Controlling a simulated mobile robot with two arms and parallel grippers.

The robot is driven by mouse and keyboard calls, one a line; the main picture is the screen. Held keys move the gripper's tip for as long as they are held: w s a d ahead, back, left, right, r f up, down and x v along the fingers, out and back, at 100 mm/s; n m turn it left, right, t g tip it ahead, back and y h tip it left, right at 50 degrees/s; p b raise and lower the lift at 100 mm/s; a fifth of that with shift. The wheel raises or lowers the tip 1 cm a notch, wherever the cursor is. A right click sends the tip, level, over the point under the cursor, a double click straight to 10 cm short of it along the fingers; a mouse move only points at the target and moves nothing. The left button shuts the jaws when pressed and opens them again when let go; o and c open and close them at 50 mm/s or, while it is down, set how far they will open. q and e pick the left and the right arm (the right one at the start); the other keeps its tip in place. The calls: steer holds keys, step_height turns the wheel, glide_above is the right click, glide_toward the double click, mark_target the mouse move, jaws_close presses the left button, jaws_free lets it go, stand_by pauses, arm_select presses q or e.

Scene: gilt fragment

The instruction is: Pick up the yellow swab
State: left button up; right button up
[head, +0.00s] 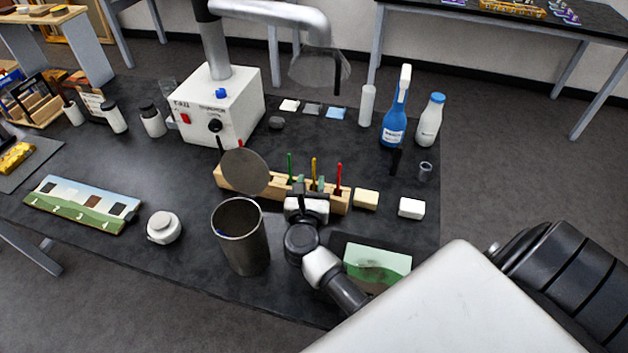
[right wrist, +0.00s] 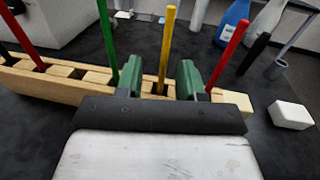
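The yellow swab (head: 313,170) stands upright in the wooden rack (head: 232,183), with a green swab (head: 290,167) to its left and a red swab (head: 338,178) to its right. My right gripper (head: 308,188) is at the rack's near side, partly covering it. In the right wrist view its two green fingertips (right wrist: 160,82) are open, and the yellow swab (right wrist: 168,45) rises in the gap between them, with space showing on both sides. The swab's lower end is hidden in the rack (right wrist: 60,90). My left gripper is not in view.
A metal cup (head: 242,240) stands left of my right wrist, beside a round disc (head: 246,172). A white block (head: 411,208) and a cream block (head: 366,198) lie right of the rack. A white machine (head: 215,105) and bottles (head: 396,120) stand behind.

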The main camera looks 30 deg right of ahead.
mark_target(314, 178)
steer(key=p+x, duration=0.1)
steer(key=x, duration=0.3)
steer(key=shift+s+d+r+p, duration=0.1)
steer(key=shift+s+p, duration=0.1)
steer(key=shift+p, duration=0.1)
steer(key=shift+w+d+f, duration=0.25)
steer(key=shift+w+d, duration=0.1)
steer(key=shift+w, duration=0.05)
steer(key=shift+s, duration=0.1)
jaws_close()
